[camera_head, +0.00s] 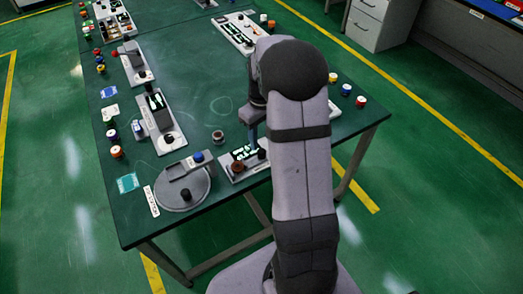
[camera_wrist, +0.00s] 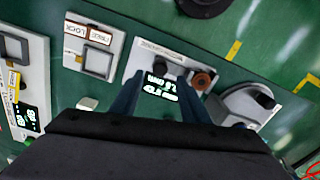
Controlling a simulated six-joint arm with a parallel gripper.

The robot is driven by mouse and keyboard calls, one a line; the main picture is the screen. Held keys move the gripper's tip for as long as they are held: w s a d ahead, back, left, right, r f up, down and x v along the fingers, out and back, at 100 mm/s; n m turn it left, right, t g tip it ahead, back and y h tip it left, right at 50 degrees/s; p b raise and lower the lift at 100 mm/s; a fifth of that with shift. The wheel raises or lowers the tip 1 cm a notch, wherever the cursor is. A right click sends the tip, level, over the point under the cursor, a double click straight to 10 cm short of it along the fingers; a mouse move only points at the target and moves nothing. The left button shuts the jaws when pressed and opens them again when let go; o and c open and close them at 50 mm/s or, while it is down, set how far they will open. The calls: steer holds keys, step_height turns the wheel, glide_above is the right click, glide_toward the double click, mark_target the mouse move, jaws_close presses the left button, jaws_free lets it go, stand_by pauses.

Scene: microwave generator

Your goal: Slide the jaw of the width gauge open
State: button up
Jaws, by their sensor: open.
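The unit that looks like the width gauge is a pale plate with a lit digital display (camera_wrist: 160,88), a black knob (camera_wrist: 160,66) and a brown round knob (camera_wrist: 203,80). Its label is too blurred to read. In the camera_head view, the same plate (camera_head: 238,172) seems to lie near the table's front edge, partly behind my arm. My gripper (camera_wrist: 158,82) is open, its two dark fingers apart on either side of the display in the wrist view. I cannot tell whether they touch the gauge.
A grey round unit (camera_head: 180,196) with a bar and knobs is left of the gauge in the camera_head view. A white panel with a square frame (camera_wrist: 98,62) sits beside the gauge in the wrist view. Several other panels line the green table (camera_head: 200,85); its middle is mostly clear.

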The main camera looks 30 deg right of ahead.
mark_target(261, 151)
steer(key=shift+f+p, duration=0.9)
steer(key=shift+f, duration=2.75)
